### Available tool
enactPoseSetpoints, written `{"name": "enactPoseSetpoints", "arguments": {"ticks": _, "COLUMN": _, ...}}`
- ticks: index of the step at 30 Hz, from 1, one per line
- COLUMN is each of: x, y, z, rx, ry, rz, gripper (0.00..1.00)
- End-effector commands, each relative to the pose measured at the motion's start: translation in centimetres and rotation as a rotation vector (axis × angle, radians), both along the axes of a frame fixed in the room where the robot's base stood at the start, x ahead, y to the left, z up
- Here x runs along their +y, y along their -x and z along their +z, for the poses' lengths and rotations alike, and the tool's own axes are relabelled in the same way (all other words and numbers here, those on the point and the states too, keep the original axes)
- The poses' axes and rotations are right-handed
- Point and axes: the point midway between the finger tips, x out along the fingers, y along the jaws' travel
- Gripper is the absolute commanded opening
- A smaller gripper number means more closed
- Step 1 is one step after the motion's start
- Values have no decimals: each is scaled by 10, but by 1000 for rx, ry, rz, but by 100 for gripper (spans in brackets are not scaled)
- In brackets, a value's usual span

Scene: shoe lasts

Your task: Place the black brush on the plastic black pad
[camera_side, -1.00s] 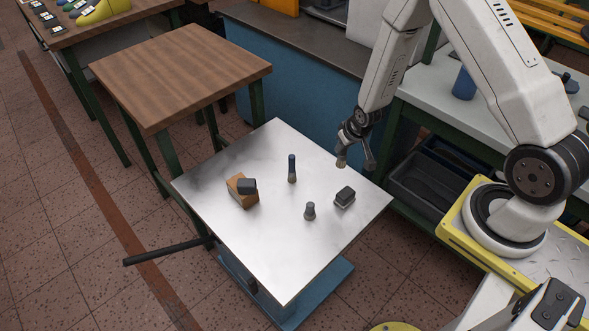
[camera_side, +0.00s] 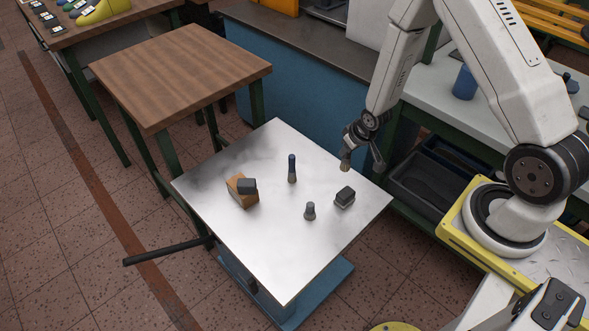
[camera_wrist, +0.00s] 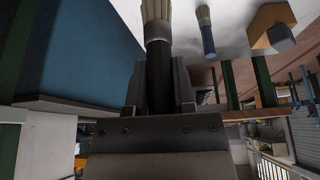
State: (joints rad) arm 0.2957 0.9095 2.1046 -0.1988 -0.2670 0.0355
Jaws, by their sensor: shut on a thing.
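My gripper (camera_side: 353,143) is shut on the black brush, high near the right corner of the metal table. In the wrist view the black brush (camera_wrist: 158,45) has a dark handle between my jaws, a grey ferrule and pale bristles pointing away from the jaws. In the side view its bristle end (camera_side: 345,165) points down. A dark block with a pale lower edge (camera_side: 344,197) lies on the table below it. Another dark block (camera_side: 247,186) leans on a wooden block (camera_side: 240,198) at the left. I cannot tell which dark block is the plastic pad.
A small dark grey piece (camera_side: 310,211) stands near the front. The metal table (camera_side: 265,245) is clear at its front.

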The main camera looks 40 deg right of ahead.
Motion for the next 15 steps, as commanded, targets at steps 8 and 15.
{"name": "enactPoseSetpoints", "arguments": {"ticks": 8, "x": 5, "y": 19, "z": 0, "rx": 0, "ry": -5, "rz": 143, "gripper": 0}}
{"name": "enactPoseSetpoints", "arguments": {"ticks": 15, "x": 9, "y": 27, "z": 0, "rx": -1, "ry": -12, "rz": 204, "gripper": 0}}
